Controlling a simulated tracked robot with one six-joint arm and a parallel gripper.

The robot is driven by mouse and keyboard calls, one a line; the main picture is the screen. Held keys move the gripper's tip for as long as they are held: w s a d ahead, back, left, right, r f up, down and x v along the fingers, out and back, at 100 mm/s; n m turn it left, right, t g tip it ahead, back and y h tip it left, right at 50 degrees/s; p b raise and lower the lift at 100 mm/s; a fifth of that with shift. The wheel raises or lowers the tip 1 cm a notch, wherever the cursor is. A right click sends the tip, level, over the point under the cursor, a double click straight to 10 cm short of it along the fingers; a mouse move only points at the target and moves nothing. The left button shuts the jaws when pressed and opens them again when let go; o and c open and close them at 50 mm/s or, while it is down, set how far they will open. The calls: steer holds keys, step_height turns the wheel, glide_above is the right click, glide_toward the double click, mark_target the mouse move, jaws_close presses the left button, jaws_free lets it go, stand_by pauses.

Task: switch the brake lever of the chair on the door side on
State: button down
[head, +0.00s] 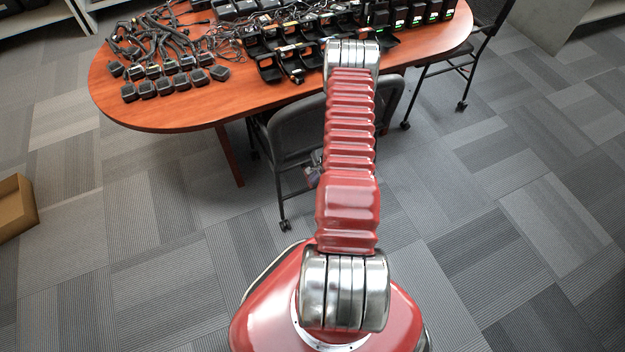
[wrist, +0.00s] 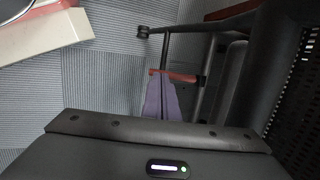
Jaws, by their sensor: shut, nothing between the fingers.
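A dark chair (head: 290,130) stands at the near side of the table, partly hidden behind my arm. Its black frame (wrist: 210,75) fills the right of the wrist view. A short red bar (wrist: 184,77), apparently the brake lever, lies roughly level beside a chair tube, with a dark knob at its right end. My gripper (wrist: 161,76) is shut and empty, its purple-grey fingers overlapping the bar in the wrist view. I cannot tell whether they touch it. In the head view only a small part of the gripper (head: 313,176) shows beside my arm.
The oval wooden table (head: 180,115) holds radios, chargers and cables. A second dark chair (head: 455,70) stands at its right end. A cardboard box (head: 15,208) sits at the far left. No door is in view.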

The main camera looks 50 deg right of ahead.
steer(key=s+v, duration=0.1)
steer(key=v, duration=1)
steer(key=shift+s+a, duration=0.3)
steer(key=shift+s, duration=0.2)
steer(key=w+a+r+n+g+y, duration=0.15)
steer(key=a+r+n, duration=0.35)
steer(key=a+r, duration=0.5)
steer(key=w+a+r+n+g+y, duration=0.15)
steer(key=a+r+n, duration=0.25)
steer(key=a+r, duration=0.6)
steer(key=s+a+r+n+t+h, duration=0.1)
steer(key=a+r+n, duration=0.3)
steer(key=r, duration=0.6)
steer(key=s+a+r+n+t+h, duration=0.1)
steer(key=s+a+r+n+t, duration=0.1)
steer(key=s+a+r+n, duration=0.2)
steer(key=s+a+r+n+t+h, duration=0.1)
steer(key=s+a+r+n, duration=0.1)
steer(key=a+r+n, duration=0.3)
steer(key=a+r, duration=0.4)
steer(key=r, duration=0.7)
steer(key=shift+s+r+n+h, duration=0.2)
steer(key=shift+n+h, duration=0.1)
